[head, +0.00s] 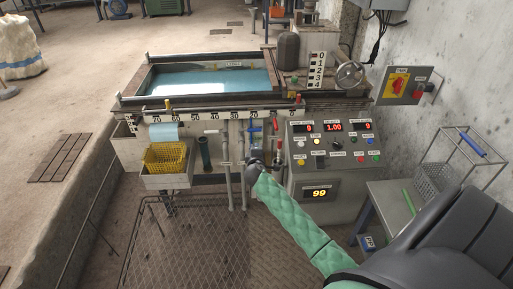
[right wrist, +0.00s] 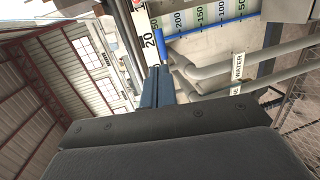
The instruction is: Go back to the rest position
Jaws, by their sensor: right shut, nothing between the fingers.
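My right arm in its green padded sleeve reaches in from the lower right of the head view. Its dark right gripper (head: 255,156) is in front of the machine, just below the blue valve handle (head: 254,129) and left of the control panel (head: 333,144). In the right wrist view the right gripper's fingers (right wrist: 156,84) are together with nothing held. They point toward a ruled scale (right wrist: 205,15) and grey pipes (right wrist: 225,63), one labelled WATER. I cannot tell whether the fingers touch anything. My left gripper is not in view.
The tank of blue water (head: 205,82) tops the machine. A yellow basket (head: 165,156) hangs at its left front and a red handle (head: 277,124) stands right of the blue one. A side table (head: 392,205) with a wire basket (head: 436,180) is at right. The mesh floor (head: 190,245) is clear.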

